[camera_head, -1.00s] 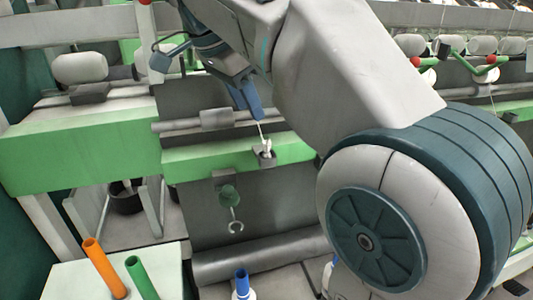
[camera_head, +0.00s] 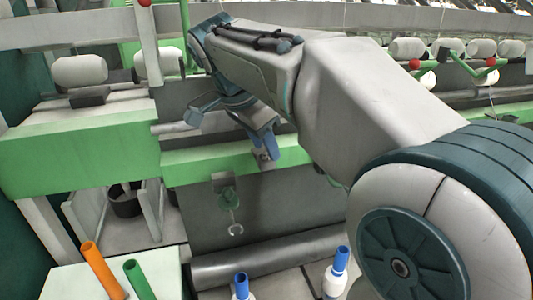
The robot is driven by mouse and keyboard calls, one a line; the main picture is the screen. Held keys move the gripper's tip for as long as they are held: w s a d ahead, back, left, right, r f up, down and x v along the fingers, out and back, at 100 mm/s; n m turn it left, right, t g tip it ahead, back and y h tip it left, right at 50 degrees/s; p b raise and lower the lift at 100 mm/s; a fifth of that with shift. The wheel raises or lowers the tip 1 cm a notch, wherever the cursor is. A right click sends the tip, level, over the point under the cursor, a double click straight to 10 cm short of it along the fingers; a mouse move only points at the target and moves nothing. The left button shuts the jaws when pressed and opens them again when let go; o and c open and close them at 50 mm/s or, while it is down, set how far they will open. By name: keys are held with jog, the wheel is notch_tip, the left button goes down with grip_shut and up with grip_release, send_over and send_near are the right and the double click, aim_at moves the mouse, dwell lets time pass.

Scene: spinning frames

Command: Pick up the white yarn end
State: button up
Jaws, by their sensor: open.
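My gripper (camera_head: 268,150) is open and points down at the small dark guide (camera_head: 260,156) on the front of the green rail. Its blue fingers are right at the guide and cover most of it. The white yarn end is not clear in this view; the fingers hide the spot above the guide. I cannot tell whether the fingers touch the yarn.
The green rail (camera_head: 205,163) runs across the machine. A green hook piece (camera_head: 228,196) hangs below it. A blue-topped bobbin (camera_head: 337,276) stands low at right, and another (camera_head: 241,288) beside it. Orange (camera_head: 102,268) and green (camera_head: 140,280) tubes stand on a white box at lower left.

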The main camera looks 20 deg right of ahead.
jog(key=c, duration=0.8)
jog(key=shift+r, duration=0.55)
jog(key=r, duration=0.3)
jog(key=shift+s+d+r, duration=0.25)
jog(key=shift+d, duration=0.15)
jog(key=s+d+r, duration=0.4)
jog(key=d, duration=0.1)
jog(key=s+d+r, duration=0.2)
jog(key=d, duration=0.1)
jog(key=shift+s+d+r, duration=0.2)
jog(key=shift+s+d, duration=0.05)
jog(key=shift+s, duration=0.1)
